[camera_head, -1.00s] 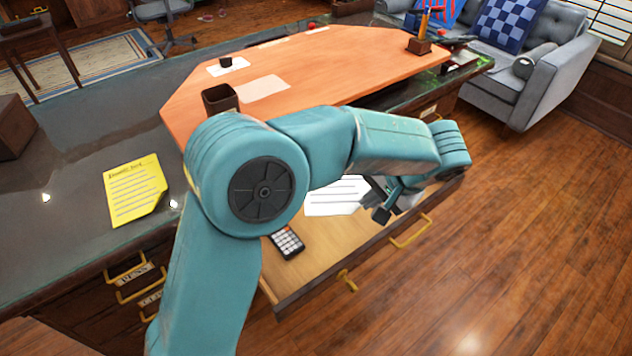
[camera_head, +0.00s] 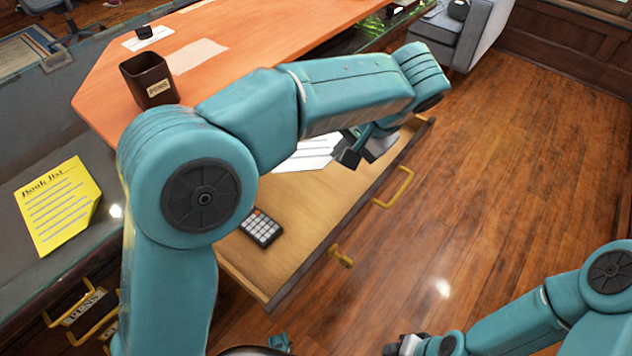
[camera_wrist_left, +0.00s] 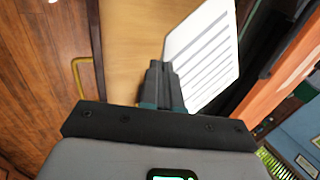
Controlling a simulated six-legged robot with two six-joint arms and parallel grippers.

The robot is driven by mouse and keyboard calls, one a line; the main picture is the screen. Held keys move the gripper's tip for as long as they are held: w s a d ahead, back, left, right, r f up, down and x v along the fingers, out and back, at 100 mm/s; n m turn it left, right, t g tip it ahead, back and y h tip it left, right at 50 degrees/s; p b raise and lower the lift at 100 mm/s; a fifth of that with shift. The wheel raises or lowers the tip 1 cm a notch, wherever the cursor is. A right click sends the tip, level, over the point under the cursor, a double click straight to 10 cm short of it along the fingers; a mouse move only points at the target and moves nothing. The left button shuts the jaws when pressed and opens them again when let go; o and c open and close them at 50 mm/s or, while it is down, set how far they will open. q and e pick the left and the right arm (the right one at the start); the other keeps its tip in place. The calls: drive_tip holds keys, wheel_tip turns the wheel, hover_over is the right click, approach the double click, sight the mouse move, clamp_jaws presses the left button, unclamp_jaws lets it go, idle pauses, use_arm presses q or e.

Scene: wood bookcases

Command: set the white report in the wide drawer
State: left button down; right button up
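The white report (camera_head: 308,153), a printed sheet, is over the far part of the open wide drawer (camera_head: 290,215). I cannot tell whether it touches the drawer floor. My left gripper (camera_head: 352,150) is at the report's right edge, partly hidden by my forearm. In the left wrist view the fingers (camera_wrist_left: 160,84) are close together on the edge of the report (camera_wrist_left: 205,55), over the drawer's wooden floor (camera_wrist_left: 130,40). My right gripper (camera_head: 405,346) is at the bottom edge, away from the drawer; its fingers are unclear.
A calculator (camera_head: 261,228) lies in the near part of the drawer. The drawer front has brass handles (camera_head: 394,188). On the desk are a yellow book list (camera_head: 58,206) and a dark pen cup (camera_head: 148,82). Open wooden floor (camera_head: 520,160) lies to the right.

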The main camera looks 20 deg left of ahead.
use_arm(q)
wheel_tip(320, 180, down, 10)
drive_tip(key=shift+s+d+f+b, duration=0.1)
drive_tip(key=shift+f+b, duration=0.1)
drive_tip(key=shift+b, duration=1)
wheel_tip(320, 180, down, 6)
drive_tip(key=shift+r+b, duration=0.15)
drive_tip(key=shift+b, duration=0.65)
drive_tip(key=shift+r, duration=0.1)
drive_tip(key=c, duration=1.7)
unclamp_jaws()
drive_tip(key=shift+o, duration=0.2)
